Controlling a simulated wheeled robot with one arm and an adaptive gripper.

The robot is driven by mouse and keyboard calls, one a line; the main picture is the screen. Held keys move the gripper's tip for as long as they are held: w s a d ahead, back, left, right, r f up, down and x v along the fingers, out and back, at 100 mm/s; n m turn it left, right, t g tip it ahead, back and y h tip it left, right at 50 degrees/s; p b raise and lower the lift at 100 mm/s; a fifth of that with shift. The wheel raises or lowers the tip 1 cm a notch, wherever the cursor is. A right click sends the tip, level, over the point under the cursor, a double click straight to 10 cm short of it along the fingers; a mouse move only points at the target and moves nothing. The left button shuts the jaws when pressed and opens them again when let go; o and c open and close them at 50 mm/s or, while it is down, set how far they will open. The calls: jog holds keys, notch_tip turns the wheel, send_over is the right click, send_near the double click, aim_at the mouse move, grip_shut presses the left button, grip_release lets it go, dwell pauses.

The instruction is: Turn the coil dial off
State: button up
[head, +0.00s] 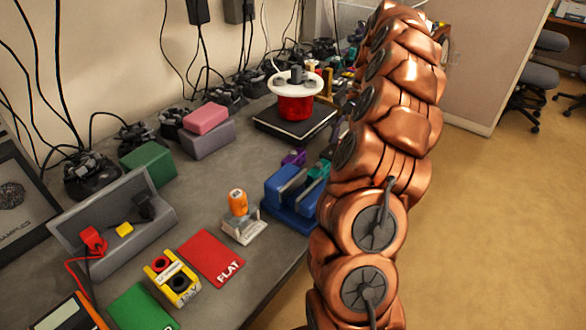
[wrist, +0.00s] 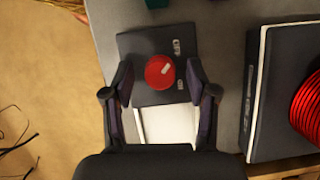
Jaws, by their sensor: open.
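The coil dial is a round red knob (wrist: 158,72) on a dark sloping box (wrist: 145,45) in the wrist view. A short white mark on the knob slants toward the upper right. Two small white labels sit on the box, one above and one below the knob's right side; they are too blurred to read surely. My gripper (wrist: 159,82) is open, with one finger on each side of the knob and gaps between. I cannot tell how high the fingers are above it. In the head view my copper arm hides the dial and gripper.
The red coil (head: 294,106) stands on a black base (head: 296,128); in the wrist view the coil (wrist: 308,108) is right of the gripper. Blue (head: 292,196) and orange (head: 238,201) items stand near the bench edge. Open floor (head: 490,230) lies to the right.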

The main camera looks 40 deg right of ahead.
jog(key=m+t, duration=0.1)
jog(key=m, duration=0.1)
jog(key=m+t+p, duration=0.1)
jog(key=m, duration=0.2)
jog(key=shift+s+r+p, duration=0.2)
jog(key=shift+p, duration=0.1)
jog(key=m+t+p, duration=0.1)
jog(key=m, duration=0.2)
jog(key=shift+a, duration=0.1)
jog(key=m+h+p, duration=0.1)
jog(key=m+p, duration=0.1)
jog(key=m+t+p, duration=0.1)
jog(key=m, duration=0.2)
jog(key=shift+s+a+t+h+p, duration=0.1)
jog(key=shift+t+h+p, duration=0.2)
jog(key=shift+h+p, duration=0.1)
jog(key=shift+m+h+p, duration=0.6)
jog(key=shift+m+p, duration=0.6)
jog(key=shift+m, duration=0.6)
jog(key=shift+t, duration=0.3)
